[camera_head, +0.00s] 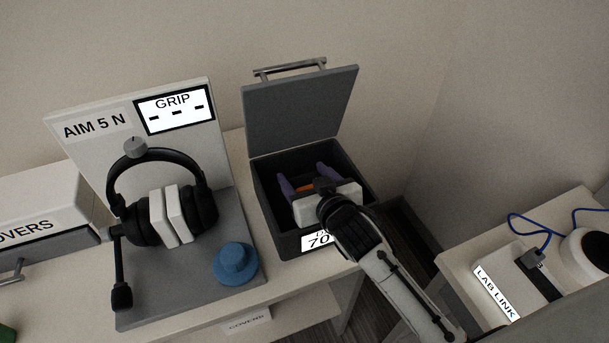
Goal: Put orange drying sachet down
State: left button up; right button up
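The orange drying sachet (305,188) shows as a small orange strip inside the open dark box (262,200). My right gripper (301,174) reaches down into this box from the front right. Its two purple fingers stand wide apart, one on each side of the sachet, and look open. The white gripper body hides part of the sachet and of the box floor, so I cannot tell exactly how the sachet lies. My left gripper is not in view.
The box's grey lid (300,108) stands raised at the back. A side table (455,262) at right holds a device labelled LAB LINK with a blue cable.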

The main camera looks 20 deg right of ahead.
jog(key=shift+s+f, duration=0.25)
jog(key=shift+f, duration=0.5)
jog(key=shift+r, duration=0.15)
jog(key=r+v, duration=0.1)
jog(key=v, duration=1.1)
jog(key=shift+w+r+p, duration=0.3)
jog(key=shift+r+p, duration=0.05)
jog(key=shift+r, duration=0.05)
